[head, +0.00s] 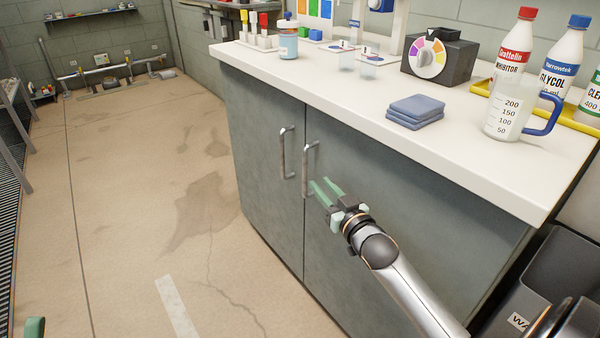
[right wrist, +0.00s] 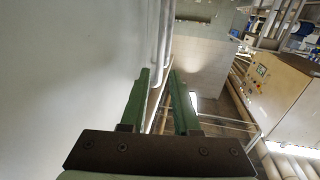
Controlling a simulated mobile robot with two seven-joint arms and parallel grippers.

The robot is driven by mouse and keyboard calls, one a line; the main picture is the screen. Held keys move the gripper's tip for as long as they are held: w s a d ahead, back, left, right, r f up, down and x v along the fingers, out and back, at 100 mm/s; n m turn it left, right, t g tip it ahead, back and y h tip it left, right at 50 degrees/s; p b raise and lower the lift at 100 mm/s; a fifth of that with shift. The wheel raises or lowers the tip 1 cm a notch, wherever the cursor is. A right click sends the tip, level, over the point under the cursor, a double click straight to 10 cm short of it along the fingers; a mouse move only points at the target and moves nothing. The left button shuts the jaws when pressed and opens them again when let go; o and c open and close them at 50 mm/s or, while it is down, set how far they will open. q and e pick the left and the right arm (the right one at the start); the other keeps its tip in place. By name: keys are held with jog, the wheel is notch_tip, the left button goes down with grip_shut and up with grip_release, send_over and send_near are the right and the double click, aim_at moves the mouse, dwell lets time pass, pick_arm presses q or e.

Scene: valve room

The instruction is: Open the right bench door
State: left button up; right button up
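The right bench door (head: 385,235) is a grey-green panel, shut flush beside the left bench door (head: 262,170). Its upright metal bar handle (head: 305,165) stands near its left edge. My right gripper (head: 320,184) has its green fingers apart and empty, just right of the handle's lower part. In the right wrist view, the fingertips (right wrist: 160,72) point toward the handle bar (right wrist: 163,38), and the door surface (right wrist: 65,70) fills the left side. I cannot tell whether they touch the bar. Only a green piece of my left gripper (head: 35,328) shows at the bottom left.
The white worktop (head: 300,68) overhangs the doors and bears a beaker (head: 510,112), blue pads (head: 415,110), bottles and a dial box (head: 440,58). A dark bin (head: 555,275) stands at the right. The floor (head: 150,200) left of the bench is clear.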

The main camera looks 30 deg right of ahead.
aim_at(304, 167)
pick_arm(q)
jog(key=shift+m+h, duration=0.4)
jog(key=shift+h, duration=0.3)
jog(key=f+b, duration=0.2)
jog(key=b, duration=0.1)
jog(key=s+f+b, duration=0.1)
jog(key=f, duration=0.1)
jog(key=shift+d+b, duration=0.3)
jog(key=shift+d, duration=0.05)
pick_arm(e)
jog(key=w, duration=0.4)
jog(key=w+d, duration=0.1)
jog(key=w, duration=0.7)
jog(key=shift+w+d+f, duration=0.2)
jog(key=shift+w+d, duration=0.05)
grip_shut()
